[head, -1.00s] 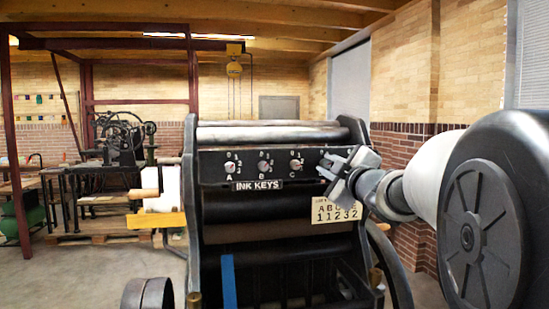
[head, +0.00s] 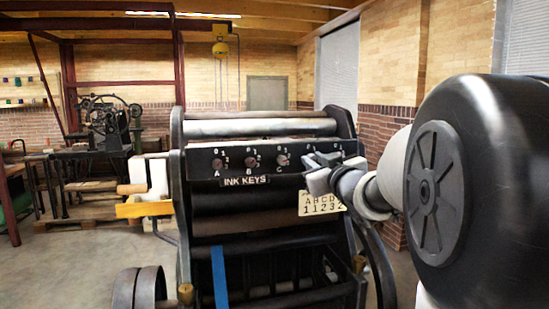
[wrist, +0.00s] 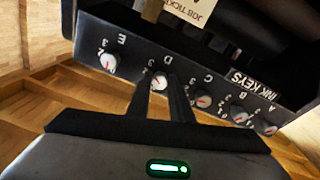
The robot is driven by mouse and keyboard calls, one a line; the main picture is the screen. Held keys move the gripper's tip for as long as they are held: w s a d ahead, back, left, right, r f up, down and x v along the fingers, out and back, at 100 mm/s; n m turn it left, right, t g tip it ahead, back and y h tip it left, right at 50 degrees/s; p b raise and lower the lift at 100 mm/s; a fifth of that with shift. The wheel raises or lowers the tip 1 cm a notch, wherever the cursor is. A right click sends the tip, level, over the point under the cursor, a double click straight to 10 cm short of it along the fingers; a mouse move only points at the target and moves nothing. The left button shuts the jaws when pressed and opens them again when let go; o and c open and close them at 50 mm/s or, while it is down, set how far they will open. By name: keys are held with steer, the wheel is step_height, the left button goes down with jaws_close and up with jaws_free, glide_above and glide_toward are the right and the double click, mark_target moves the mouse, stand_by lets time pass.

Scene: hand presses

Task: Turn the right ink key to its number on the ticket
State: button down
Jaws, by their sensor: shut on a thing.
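The ink key panel (head: 200,162) is a black strip on the front of the press, with a row of round white keys with red marks. My gripper (head: 313,168) is at the panel right of key C (head: 283,160). In the wrist view, upside down, my gripper's fingers (wrist: 160,88) stand on both sides of key D (wrist: 159,82) and are shut on it. Key E (wrist: 110,62) is free beside them. D's exact pointer setting is too small to tell. The job ticket (head: 322,203) shows letters above the digits 1 1 2 3 2; my arm partly covers its edge.
Keys A (head: 217,163) and B (head: 251,161) are left of C. The INK KEYS label (head: 245,181) sits below them. Rollers (head: 262,127) lie above the panel. A yellow board (head: 144,209) juts out at the press's left. Floor is open at the lower left.

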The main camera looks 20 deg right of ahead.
stand_by(0.3)
steer(key=c, duration=1.6)
jaws_free()
steer(key=shift+s, duration=0.1)
